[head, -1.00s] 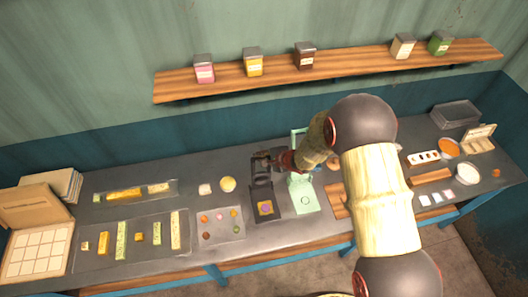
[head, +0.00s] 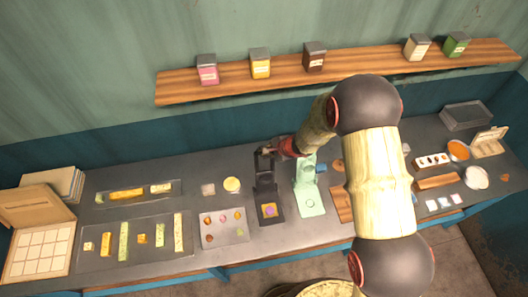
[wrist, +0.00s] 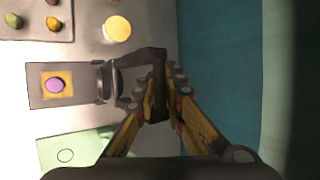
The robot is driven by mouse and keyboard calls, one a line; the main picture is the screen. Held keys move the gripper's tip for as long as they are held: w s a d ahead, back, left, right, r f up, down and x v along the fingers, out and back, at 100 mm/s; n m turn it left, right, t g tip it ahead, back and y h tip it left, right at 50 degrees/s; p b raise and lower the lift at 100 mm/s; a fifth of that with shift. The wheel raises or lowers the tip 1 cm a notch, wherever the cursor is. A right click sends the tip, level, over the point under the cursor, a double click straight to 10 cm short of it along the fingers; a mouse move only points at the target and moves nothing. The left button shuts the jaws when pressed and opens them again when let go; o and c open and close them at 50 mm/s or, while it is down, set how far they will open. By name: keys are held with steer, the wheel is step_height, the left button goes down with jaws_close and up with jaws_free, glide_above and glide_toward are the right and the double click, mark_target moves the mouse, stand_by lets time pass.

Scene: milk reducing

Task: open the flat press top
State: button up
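A dark press (head: 268,207) stands on the counter, with a yellow square and a purple piece (wrist: 55,85) on its base. Its dark top (head: 266,178) stands raised at the back of the base. The top's dark handle (wrist: 158,60) shows in the wrist view, reaching in between my fingers. My gripper (head: 267,151) is at the upper end of this top, and in the wrist view (wrist: 160,88) its fingers close on both sides of the handle. The exact contact is partly hidden.
A mint green press (head: 310,203) stands just right of the dark one. A tray of small coloured pieces (head: 222,234) lies to its left, with a yellow round item (head: 232,185) behind. A wooden shelf (head: 360,76) with several tins runs along the wall above.

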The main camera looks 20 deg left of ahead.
steer(key=o, duration=0.5)
steer(key=shift+c, duration=0.2)
steer(key=shift+d+r, duration=0.1)
steer(key=shift+r, duration=0.05)
steer(key=v, duration=1.1)
steer(key=shift+d+r, duration=0.2)
steer(key=shift+r, duration=0.1)
steer(key=shift+s, duration=0.1)
